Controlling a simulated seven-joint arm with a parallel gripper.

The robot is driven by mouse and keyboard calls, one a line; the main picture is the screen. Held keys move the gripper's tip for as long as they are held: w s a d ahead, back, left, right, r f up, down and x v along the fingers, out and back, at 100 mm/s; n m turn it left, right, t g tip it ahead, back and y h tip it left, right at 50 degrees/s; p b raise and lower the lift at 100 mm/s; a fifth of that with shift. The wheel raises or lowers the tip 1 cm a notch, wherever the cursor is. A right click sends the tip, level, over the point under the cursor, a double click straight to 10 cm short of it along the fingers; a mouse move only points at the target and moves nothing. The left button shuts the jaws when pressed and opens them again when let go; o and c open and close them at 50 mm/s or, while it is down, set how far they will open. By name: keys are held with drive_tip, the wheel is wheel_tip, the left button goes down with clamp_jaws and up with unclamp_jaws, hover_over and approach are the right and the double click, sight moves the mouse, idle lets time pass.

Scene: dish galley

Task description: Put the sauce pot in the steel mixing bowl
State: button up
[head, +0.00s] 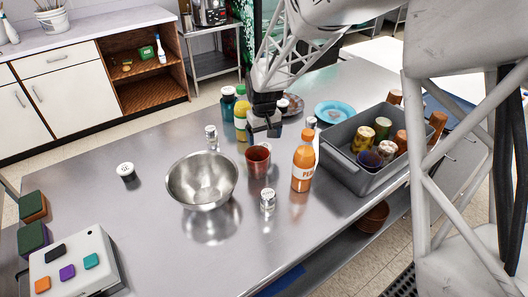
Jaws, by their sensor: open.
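The steel mixing bowl (203,181) stands upright on the steel counter, left of centre, and looks empty. My gripper (265,127) is open above the counter, behind and to the right of the bowl. A pale, rounded vessel (258,120) shows at the fingers, partly hidden by them. It may be the sauce pot, but I cannot tell for sure, nor whether the fingers touch it. A reddish-brown cup (257,160) stands just right of the bowl, in front of my gripper.
An orange bottle (302,163) and a shaker (267,200) stand right of the bowl; another shaker (211,137) is behind it. Several bottles (241,112) stand left of my gripper. A grey crate (345,172) of cups is at right. The counter left of the bowl is mostly clear.

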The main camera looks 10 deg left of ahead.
drive_tip(key=shift+f, duration=0.15)
drive_tip(key=shift+s+f, duration=0.15)
drive_tip(key=shift+f, duration=2.3)
drive_tip(key=c, duration=1.1)
drive_tip(key=shift+r, duration=5.05)
